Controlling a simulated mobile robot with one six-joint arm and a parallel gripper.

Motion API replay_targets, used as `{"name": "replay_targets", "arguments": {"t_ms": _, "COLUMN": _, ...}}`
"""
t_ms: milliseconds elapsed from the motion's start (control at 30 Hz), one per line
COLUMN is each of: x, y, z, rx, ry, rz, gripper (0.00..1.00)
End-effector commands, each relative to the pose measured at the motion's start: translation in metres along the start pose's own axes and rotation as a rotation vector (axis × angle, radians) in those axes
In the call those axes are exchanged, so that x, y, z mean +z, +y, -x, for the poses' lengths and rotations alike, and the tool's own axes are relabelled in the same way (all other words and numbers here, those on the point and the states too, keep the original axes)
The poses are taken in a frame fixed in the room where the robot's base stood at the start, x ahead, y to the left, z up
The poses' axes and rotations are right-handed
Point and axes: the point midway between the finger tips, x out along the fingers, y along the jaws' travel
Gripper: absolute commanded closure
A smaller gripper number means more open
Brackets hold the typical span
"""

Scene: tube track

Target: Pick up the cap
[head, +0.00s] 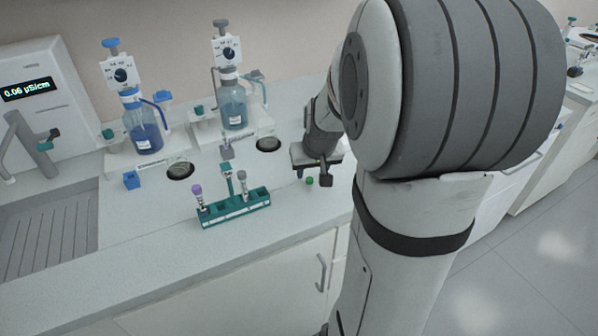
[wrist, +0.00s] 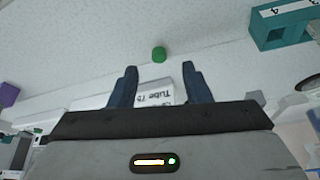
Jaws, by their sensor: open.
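A small green cap (head: 309,181) lies on the white bench top near its front edge, to the right of the tube rack. In the wrist view the cap (wrist: 159,54) is at the upper middle, just beyond the gap between my two dark fingers. My gripper (wrist: 159,72) is open with nothing between its fingers. In the head view my gripper (head: 324,178) hangs just right of the cap, and its fingers are small and partly hidden.
A green rack (head: 235,209) holds tubes left of the cap. Two bottle dispensers with bottles (head: 143,128) (head: 233,105) stand behind. A sink (head: 45,235) is at far left. Bench around the cap is clear.

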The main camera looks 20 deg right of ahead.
Motion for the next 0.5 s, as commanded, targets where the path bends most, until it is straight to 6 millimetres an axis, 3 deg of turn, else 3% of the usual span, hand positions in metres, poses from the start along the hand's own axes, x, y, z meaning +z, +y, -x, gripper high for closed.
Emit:
{"name": "replay_targets", "arguments": {"t_ms": 300, "x": -0.001, "y": 0.002, "z": -0.041, "rx": 0.000, "ry": -0.003, "rz": -0.001, "gripper": 0.56}}
{"name": "replay_targets", "arguments": {"t_ms": 500, "x": -0.002, "y": 0.002, "z": -0.050, "rx": 0.000, "ry": 0.000, "rz": -0.001, "gripper": 0.56}}
